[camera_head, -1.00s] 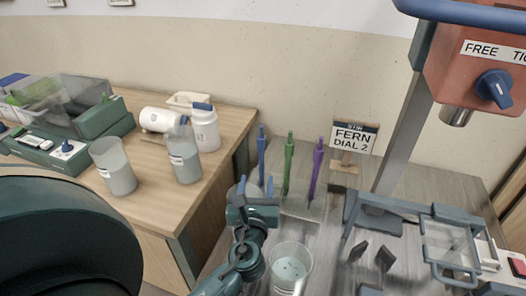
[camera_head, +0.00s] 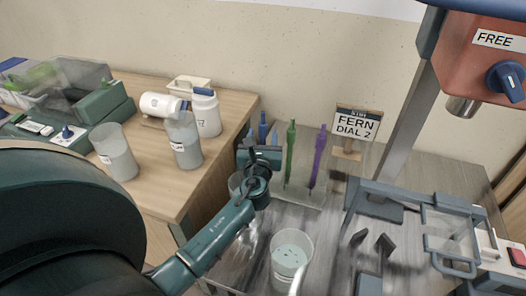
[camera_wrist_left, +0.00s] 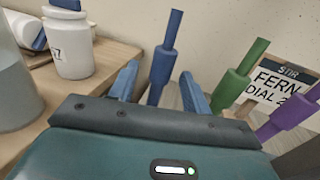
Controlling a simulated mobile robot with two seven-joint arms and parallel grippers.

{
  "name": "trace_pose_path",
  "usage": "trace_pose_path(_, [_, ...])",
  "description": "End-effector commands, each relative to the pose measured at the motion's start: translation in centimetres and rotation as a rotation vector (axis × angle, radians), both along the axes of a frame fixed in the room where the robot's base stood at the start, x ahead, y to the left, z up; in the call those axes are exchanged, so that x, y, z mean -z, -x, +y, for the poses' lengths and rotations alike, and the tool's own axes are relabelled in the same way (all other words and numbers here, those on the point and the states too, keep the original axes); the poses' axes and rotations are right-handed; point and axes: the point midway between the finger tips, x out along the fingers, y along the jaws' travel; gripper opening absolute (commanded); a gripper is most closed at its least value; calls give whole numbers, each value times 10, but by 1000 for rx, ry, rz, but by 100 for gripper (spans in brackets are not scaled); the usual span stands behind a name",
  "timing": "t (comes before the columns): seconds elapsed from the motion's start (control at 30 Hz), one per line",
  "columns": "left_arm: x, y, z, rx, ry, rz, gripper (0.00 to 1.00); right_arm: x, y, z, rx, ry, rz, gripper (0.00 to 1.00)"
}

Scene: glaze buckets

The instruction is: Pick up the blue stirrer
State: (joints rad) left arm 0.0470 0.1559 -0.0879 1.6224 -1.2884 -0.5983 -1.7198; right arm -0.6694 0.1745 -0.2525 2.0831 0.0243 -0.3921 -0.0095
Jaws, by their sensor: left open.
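The blue stirrer (camera_head: 263,121) stands upright in the row of stirrers on the right-hand table. Its lower part is hidden behind my left gripper (camera_head: 262,138) in the head view. That gripper is open and points at it. In the left wrist view, the blue stirrer (camera_wrist_left: 164,65) shows between the two blue fingers of my left gripper (camera_wrist_left: 160,74). I cannot tell how far apart in depth they are. A green stirrer (camera_head: 290,150) and a purple stirrer (camera_head: 318,160) stand just to the right. My right gripper is not in view.
A glaze bucket (camera_head: 291,262) stands in front of the stirrers. A sign reading FERN DIAL 2 (camera_head: 357,124) is behind them. The left table holds several containers, including a white jar (camera_head: 206,115). A grey frame and an orange machine (camera_head: 480,60) are on the right.

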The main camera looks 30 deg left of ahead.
Motion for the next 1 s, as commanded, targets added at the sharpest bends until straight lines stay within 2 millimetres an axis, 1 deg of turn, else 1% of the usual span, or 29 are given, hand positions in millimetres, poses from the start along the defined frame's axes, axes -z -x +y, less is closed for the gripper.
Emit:
trace_pose_path(0.03, [0, -7, 4, 0, -1, 0, 48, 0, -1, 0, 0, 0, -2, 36])
trace_pose_path(0.13, [0, -14, 7, 1, 0, 1, 48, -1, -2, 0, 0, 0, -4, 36])
trace_pose_path(0.4, [0, -16, 8, 1, 0, 1, 47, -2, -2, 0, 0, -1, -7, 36])
trace_pose_path(0.9, [0, -15, 8, 1, 0, 1, 6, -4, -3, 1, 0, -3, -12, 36])
trace_pose_path(1.0, [0, -15, 8, 1, 1, 0, 0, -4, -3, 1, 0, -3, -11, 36])
